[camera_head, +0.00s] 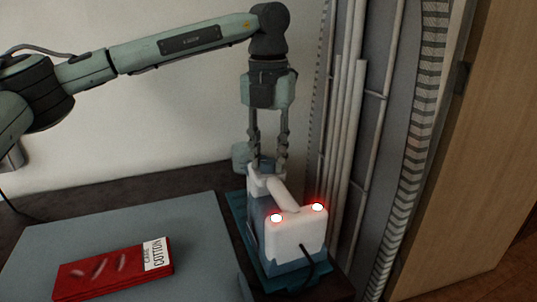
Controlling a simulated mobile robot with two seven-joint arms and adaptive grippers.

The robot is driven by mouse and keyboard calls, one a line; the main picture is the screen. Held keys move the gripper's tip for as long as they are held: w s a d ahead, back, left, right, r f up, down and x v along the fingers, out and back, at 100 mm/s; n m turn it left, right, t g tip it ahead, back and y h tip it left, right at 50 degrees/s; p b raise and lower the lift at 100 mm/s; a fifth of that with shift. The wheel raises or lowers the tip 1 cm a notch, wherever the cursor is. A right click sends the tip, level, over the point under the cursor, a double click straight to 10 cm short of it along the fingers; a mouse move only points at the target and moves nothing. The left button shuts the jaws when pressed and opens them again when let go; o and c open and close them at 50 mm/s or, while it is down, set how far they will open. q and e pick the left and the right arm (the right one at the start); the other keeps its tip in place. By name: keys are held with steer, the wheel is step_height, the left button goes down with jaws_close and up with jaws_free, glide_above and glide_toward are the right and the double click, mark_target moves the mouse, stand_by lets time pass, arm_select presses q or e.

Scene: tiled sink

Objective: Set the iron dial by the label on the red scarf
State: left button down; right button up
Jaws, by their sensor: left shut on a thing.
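A folded red scarf (105,277) lies on the grey-blue board at the lower left. Its white label (154,254) reads "CARE COTTON". A white and blue iron (296,240) stands on a teal base (243,230) to the right of the board, with two red lights glowing on its near end. My left gripper (268,168) points down at the far end of the iron and is shut on a part of it, probably the dial. The dial's setting is hidden by the fingers. My right gripper is not in view.
The grey-blue board (150,225) fills the lower left. A dark cord (308,262) hangs from the iron's near end. Pale vertical rods (345,140) and a wooden panel (475,160) stand close on the right. A plain wall is behind.

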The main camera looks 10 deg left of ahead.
mark_target(268, 161)
arm_select(q)
steer(key=shift+m, duration=0.5)
steer(key=c, duration=1.2)
jaws_free()
steer(key=shift+o, duration=0.2)
step_height(268, 161, up, 12)
